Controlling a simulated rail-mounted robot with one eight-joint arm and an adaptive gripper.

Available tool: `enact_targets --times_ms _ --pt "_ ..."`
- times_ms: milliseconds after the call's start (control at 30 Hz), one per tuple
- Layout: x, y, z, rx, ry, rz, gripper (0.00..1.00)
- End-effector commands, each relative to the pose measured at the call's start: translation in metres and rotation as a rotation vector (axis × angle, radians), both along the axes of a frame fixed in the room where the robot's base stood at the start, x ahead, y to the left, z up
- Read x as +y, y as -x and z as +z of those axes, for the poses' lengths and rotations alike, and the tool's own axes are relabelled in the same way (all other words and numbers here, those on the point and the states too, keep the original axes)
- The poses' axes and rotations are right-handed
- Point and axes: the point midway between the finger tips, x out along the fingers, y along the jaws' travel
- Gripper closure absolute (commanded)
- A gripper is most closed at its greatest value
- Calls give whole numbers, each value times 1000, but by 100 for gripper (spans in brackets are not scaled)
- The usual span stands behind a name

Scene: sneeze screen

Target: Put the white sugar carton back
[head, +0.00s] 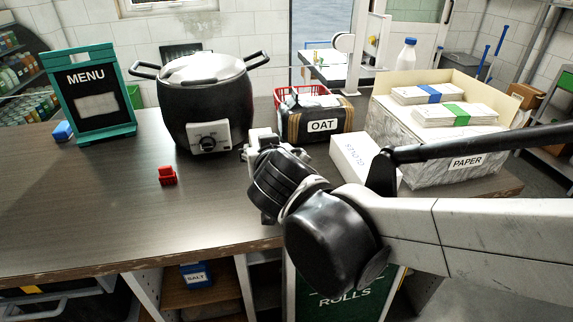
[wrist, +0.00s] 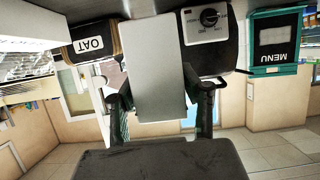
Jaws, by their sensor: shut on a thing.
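My gripper (wrist: 157,90) is shut on a plain white carton (wrist: 155,55), with one dark finger on each side of it in the wrist view. The carton's visible face is blank, so I cannot read a label. In the head view my gripper (head: 262,148) is above the counter, in front of the black cooker; my wrist hides most of it and the carton there. I cannot tell whether the carton touches the counter.
A black cooker (head: 206,112) stands behind, with a menu stand (head: 91,90) to its left. A red item (head: 167,175) lies on the counter (head: 80,210). Right are an OAT pack (head: 318,124), a white GLOVES box (head: 362,155) and a PAPER crate (head: 425,168). The counter's left front is clear.

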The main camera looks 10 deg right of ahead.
Motion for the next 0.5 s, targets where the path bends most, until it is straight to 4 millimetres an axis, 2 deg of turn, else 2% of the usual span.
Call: enact_targets --times_ms 167,500 --pt "-18 0 -10 0 -1 -4 95" --pt "-69 -4 -41 0 -1 -5 95"
